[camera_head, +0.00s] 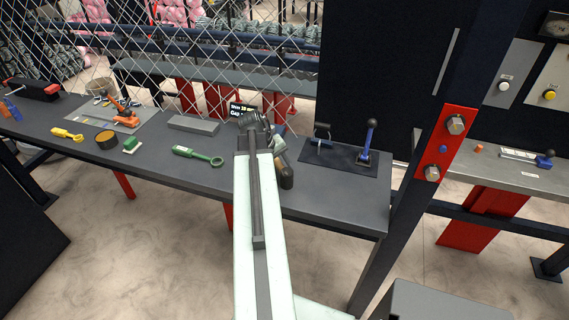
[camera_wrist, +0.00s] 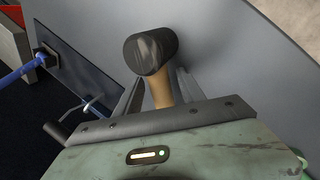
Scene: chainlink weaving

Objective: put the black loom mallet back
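The black loom mallet shows in the wrist view with a dark cylindrical head (camera_wrist: 152,50) and a tan wooden handle (camera_wrist: 161,90). In the head view its dark head (camera_head: 286,180) is on the grey bench, right of my arm and close to the front edge. My gripper (camera_wrist: 160,92) is open, with one finger on each side of the handle and slight gaps showing. In the head view my gripper (camera_head: 279,150) is partly hidden by my arm. The handle's lower end is hidden behind the gripper body.
A green ring wrench (camera_head: 198,155) and grey block (camera_head: 194,125) lie left. A dark post with a red plate (camera_head: 446,143) stands right.

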